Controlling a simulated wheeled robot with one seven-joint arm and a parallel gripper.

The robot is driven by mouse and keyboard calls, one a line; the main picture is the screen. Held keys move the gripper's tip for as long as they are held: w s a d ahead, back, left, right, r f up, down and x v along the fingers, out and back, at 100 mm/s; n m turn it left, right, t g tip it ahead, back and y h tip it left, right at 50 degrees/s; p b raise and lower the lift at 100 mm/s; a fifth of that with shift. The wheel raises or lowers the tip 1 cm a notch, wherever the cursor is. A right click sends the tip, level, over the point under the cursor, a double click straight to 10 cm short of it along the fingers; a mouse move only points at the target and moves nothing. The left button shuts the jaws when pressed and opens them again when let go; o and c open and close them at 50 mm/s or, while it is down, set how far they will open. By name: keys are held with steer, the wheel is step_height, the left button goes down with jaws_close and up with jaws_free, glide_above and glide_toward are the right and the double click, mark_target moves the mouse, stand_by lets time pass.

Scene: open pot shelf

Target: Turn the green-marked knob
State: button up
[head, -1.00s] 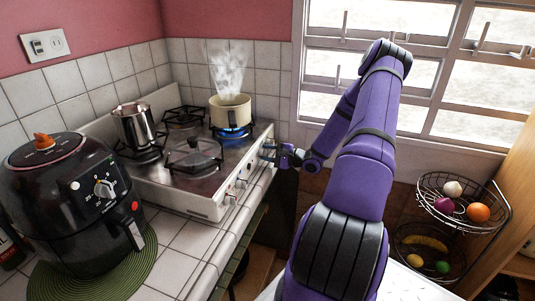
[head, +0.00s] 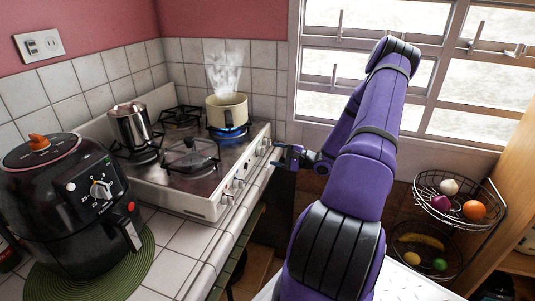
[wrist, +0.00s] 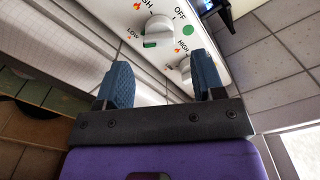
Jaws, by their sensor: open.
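In the wrist view the green-marked knob (wrist: 155,30) is a white dial on the stove's white front panel. A green patch shows on its lower edge, and a green dot sits on the panel beside it. My gripper (wrist: 160,60) is open and empty, its two blue-grey pads pointing toward the panel, apart from this knob. A second white knob (wrist: 186,70) shows partly between the pads. In the head view my gripper (head: 277,156) is just right of the stove front (head: 232,192), near its far end. Which head-view knob bears the green mark is too small to tell.
A cream pot (head: 227,112) steams over a blue flame at the back right burner. A steel pot (head: 130,125) and a glass lid (head: 191,158) are on the stove. A black air fryer (head: 70,195) stands at left. A fruit basket (head: 450,205) hangs at right.

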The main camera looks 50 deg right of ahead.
steer(key=v, duration=0.5)
steer(key=shift+s+d, duration=0.15)
steer(key=shift+s, duration=0.25)
